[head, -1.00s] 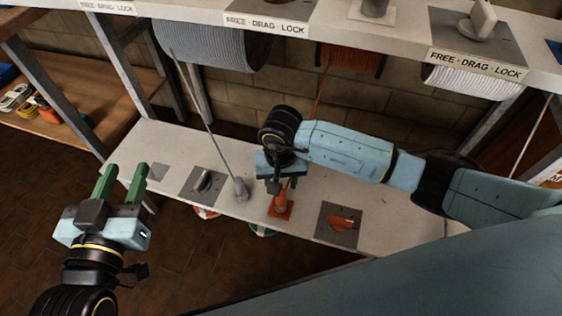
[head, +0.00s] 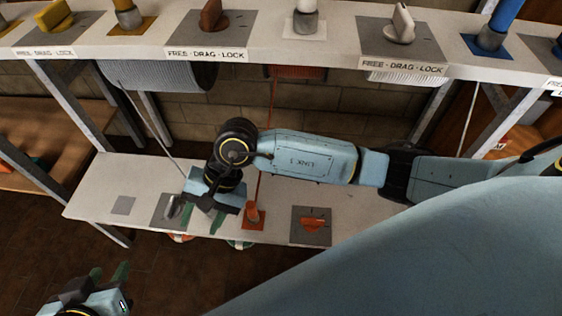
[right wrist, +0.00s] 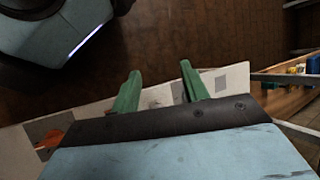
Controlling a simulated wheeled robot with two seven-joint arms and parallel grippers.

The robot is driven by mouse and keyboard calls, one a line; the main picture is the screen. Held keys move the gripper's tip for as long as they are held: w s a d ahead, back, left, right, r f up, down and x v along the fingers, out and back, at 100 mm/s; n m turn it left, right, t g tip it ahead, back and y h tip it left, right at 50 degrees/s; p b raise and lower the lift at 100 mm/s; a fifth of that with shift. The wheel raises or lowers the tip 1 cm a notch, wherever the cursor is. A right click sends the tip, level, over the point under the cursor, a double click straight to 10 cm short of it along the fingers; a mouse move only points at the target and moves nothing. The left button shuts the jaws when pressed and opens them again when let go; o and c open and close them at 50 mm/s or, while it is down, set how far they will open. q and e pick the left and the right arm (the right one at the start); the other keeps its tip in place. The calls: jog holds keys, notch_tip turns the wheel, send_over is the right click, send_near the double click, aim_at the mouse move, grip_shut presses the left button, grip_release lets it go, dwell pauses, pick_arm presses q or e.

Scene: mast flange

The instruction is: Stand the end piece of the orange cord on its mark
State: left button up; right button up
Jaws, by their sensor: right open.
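The orange end piece (head: 252,208) stands upright on an orange square mark (head: 260,223) near the bench's front edge. The orange cord (head: 267,130) runs up from it, looking taut, to the orange spool (head: 297,72) under the shelf. My right gripper (head: 203,219) is open, to the left of the end piece and apart from it. In the right wrist view its green fingers (right wrist: 160,88) are spread with no object held between them. My left gripper (head: 108,272) is low at the left, off the bench, its fingers apart and empty.
A plate with an orange knob (head: 312,224) lies right of the end piece. A plate with a grey lever (head: 172,208) is close by my right gripper. The grey cord (head: 150,112) comes down behind that gripper, which hides its lower end. A bare grey square (head: 123,205) lies further left.

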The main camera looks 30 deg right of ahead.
jog(key=s+a+r+m+t+y, duration=0.1)
jog(key=a+r+m+t+y, duration=0.1)
jog(key=a+r+m+y, duration=0.35)
jog(key=s+a+r+m+t+y, duration=0.1)
jog(key=a+r+m+y, duration=0.1)
jog(key=r+m+y, duration=0.7)
jog(key=w+d+r+m+t+h, duration=0.3)
jog(key=d+r+m+t, duration=0.15)
jog(key=m+t, duration=0.5)
jog(key=w+d+r+m+t+h, duration=0.35)
jog(key=d+m+t, duration=0.25)
jog(key=m, duration=0.6)
jog(key=d+f+m+h, duration=0.9)
jog(key=d+m+h, duration=0.35)
jog(key=m, duration=0.65)
jog(key=s+d+f+m+g, duration=0.3)
jog(key=s+f+m+g, duration=0.4)
jog(key=s+f+m, duration=0.2)
jog(key=shift+f, duration=0.4)
jog(key=shift+h, duration=0.25)
